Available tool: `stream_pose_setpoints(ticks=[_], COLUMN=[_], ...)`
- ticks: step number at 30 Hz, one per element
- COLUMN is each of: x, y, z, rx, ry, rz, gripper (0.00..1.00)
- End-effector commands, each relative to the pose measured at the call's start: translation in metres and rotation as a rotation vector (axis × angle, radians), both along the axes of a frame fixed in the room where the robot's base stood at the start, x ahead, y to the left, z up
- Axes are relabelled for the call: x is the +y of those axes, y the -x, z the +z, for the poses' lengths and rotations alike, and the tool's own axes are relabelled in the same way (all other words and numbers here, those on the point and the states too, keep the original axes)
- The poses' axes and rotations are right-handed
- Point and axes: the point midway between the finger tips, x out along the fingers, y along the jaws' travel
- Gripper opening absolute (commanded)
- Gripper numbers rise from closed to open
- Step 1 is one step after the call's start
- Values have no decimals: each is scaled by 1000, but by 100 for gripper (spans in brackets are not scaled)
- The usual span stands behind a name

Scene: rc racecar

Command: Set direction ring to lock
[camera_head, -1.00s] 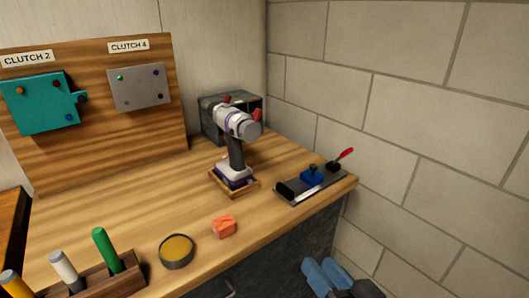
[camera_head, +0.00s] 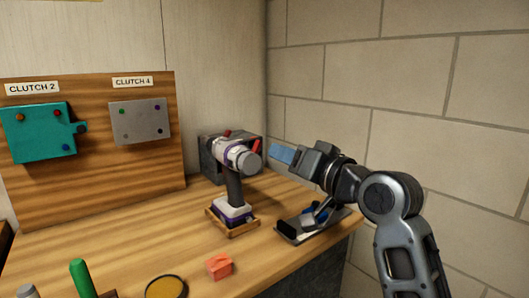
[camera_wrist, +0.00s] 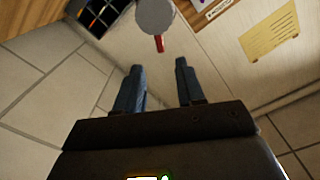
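The drill (camera_head: 235,185) stands upright in a wooden holder (camera_head: 238,230), its grey front end (camera_head: 250,161) facing right and toward me. Its silver barrel has a thin purple band and red tabs; the red tab (camera_head: 256,146) stands near the front. I cannot tell which part is the direction ring. In the wrist view the round grey front end (camera_wrist: 155,17) and a red tab (camera_wrist: 160,43) lie ahead, slightly left of centre. My gripper (camera_head: 280,154) has blue fingers and is to the right of the drill, apart from it. In the wrist view its fingers (camera_wrist: 157,82) are open with nothing between.
A dark tray (camera_head: 287,232) with a blue part lies below my arm. An orange block (camera_head: 219,266) and a round tin (camera_head: 166,288) are in front. A dark box (camera_head: 211,157) stands behind the drill. A board (camera_head: 95,185) with clutch plates is left; a block wall (camera_head: 400,60) is right.

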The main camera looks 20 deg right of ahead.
Motion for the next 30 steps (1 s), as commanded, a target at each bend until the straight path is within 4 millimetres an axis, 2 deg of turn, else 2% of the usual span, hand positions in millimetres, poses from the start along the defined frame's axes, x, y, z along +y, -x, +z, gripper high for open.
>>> stream_pose_setpoints(ticks=[15, 20, 27, 30], x=[17, 20, 20, 20], y=[-64, -73, -74, -73], z=[1, 0, 0, 0], rx=[1, 0, 0, 0], ry=[-1, -1, 0, 0], rz=[1, 0, 0, 0], gripper=[38, 38, 38, 31])
